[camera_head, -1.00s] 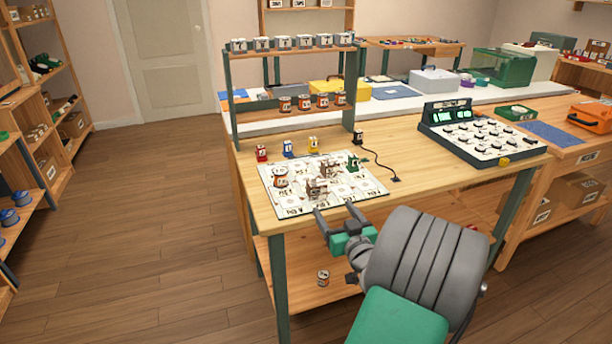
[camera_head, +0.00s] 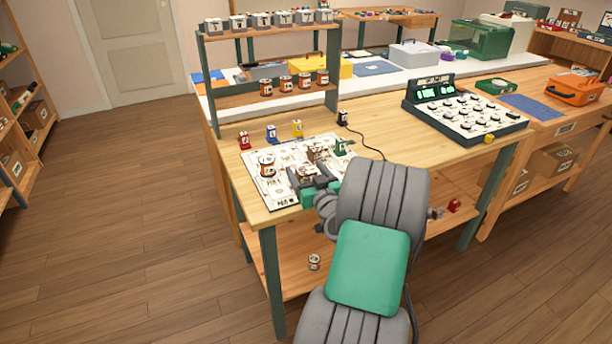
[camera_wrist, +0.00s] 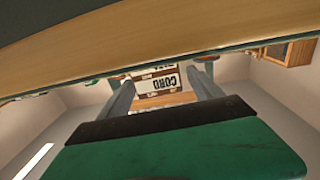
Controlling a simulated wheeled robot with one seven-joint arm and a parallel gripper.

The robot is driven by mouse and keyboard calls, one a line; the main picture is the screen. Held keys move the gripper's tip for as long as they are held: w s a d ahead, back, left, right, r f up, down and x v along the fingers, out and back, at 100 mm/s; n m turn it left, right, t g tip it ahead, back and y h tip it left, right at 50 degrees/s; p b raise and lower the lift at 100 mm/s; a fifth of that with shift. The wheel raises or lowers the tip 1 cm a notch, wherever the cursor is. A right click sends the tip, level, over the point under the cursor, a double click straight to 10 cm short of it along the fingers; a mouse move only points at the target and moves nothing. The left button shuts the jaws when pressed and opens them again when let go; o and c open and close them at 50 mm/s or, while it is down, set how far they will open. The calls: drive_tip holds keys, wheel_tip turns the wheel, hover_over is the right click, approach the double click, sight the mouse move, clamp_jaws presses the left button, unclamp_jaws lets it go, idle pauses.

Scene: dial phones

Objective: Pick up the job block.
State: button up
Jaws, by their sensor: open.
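A brown-and-white block (camera_head: 305,173) stands on the white printed mat (camera_head: 268,199), partly hidden by my gripper (camera_head: 308,175). A second brown-and-white block (camera_head: 316,152) stands just behind it. I cannot tell from the head view which one is the job block. My gripper is open at the mat's front side, level with the nearer block as far as I can tell. In the wrist view, a block with a white label that seems to read CORD (camera_wrist: 158,84) shows between the spread fingers (camera_wrist: 163,76). No contact is visible.
An orange-and-white can (camera_head: 267,166) and a green piece (camera_head: 341,147) stand on the mat. Red (camera_head: 244,141), blue (camera_head: 271,134) and yellow (camera_head: 297,129) pieces line its back edge. A rack (camera_head: 208,115) rises behind. A dial console (camera_head: 466,117) stands at right.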

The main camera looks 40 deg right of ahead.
drive_tip(key=c, duration=1.4)
drive_tip(key=shift+c, duration=0.4)
drive_tip(key=shift+r, duration=0.1)
